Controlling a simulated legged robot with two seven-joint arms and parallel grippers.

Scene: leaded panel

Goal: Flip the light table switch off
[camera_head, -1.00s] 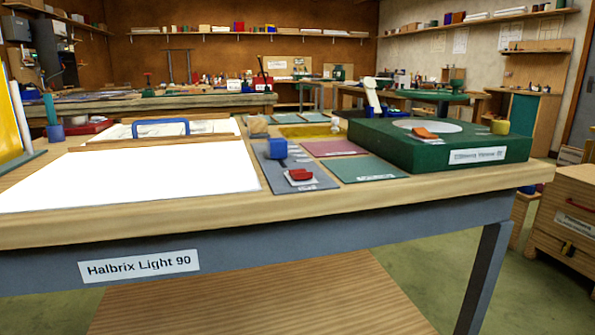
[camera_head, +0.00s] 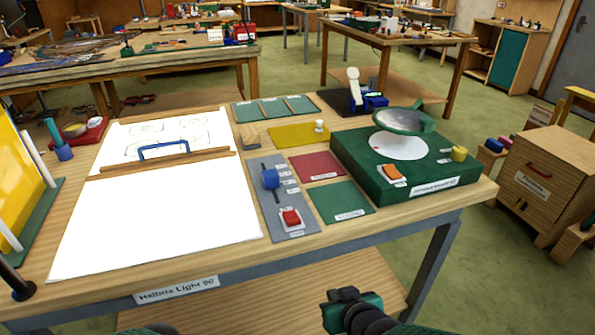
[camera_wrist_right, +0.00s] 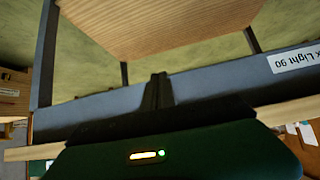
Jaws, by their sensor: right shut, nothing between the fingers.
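The light table's white panel (camera_head: 160,225) glows brightly on the wooden bench. To its right a grey control plate (camera_head: 275,200) carries a red rocker switch (camera_head: 291,217) near the front and a blue knob or lever (camera_head: 270,179) behind it. Their small labels are too small to read. My right gripper (camera_head: 343,294) is shut and empty, in front of and below the bench's front edge, apart from the switch. In the right wrist view its dark fingers (camera_wrist_right: 158,82) are together before the bench's front rail. My left gripper does not show.
A green box (camera_head: 400,165) with an orange switch (camera_head: 392,173) and yellow knob stands right of the plate. Red, green and yellow mats lie between. A blue handle (camera_head: 163,149) sits on a wooden bar across the panel. The bench's front rail (camera_head: 340,246) lies near my right gripper.

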